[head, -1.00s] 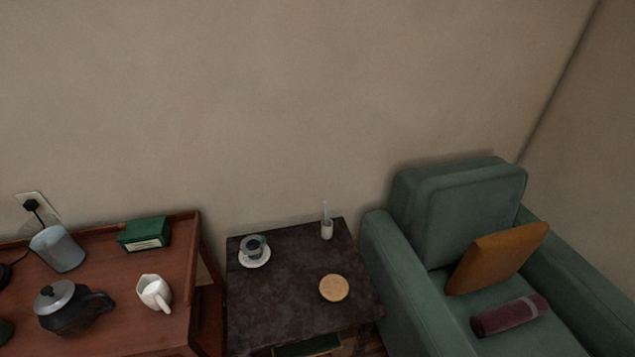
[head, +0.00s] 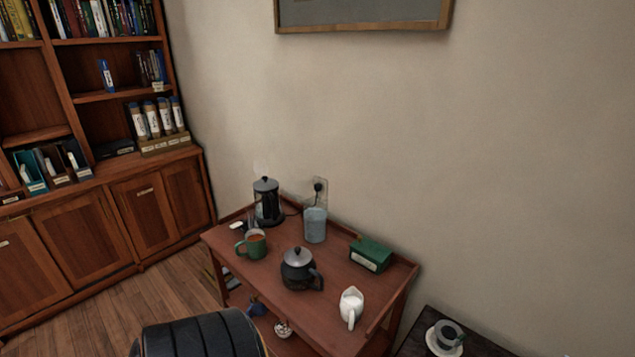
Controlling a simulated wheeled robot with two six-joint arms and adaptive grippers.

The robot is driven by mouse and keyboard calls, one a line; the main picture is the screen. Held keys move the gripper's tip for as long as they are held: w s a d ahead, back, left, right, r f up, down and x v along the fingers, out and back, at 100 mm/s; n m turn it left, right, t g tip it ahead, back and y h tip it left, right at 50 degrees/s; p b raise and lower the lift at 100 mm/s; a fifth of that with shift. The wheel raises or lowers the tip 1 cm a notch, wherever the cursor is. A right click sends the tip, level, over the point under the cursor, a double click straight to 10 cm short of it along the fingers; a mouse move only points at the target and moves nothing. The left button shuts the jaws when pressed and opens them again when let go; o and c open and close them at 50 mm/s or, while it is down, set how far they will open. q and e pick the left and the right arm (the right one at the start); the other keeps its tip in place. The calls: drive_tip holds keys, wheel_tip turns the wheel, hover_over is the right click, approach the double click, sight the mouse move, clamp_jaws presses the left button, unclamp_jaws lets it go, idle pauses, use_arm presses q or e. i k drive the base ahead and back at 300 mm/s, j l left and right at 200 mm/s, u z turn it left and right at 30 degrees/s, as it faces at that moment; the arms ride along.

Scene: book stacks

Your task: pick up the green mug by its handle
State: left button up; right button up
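The green mug (head: 256,246) stands upright near the left end of the wooden tea cart (head: 330,275). It holds something brown. Its handle (head: 240,247) points to the left in the picture. Neither of my grippers is in the head view, so I cannot see whether they are open or shut. Nothing hides the mug.
On the cart, a dark teapot (head: 299,270) stands right of the mug, with a black kettle (head: 267,203), bluish container (head: 315,224), green box (head: 371,254) and white jug (head: 351,305). A dark ribbed object (head: 200,337) stands in front. A bookcase (head: 90,150) is at left.

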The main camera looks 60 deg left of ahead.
sight(256, 246)
drive_tip(key=u, duration=2.35)
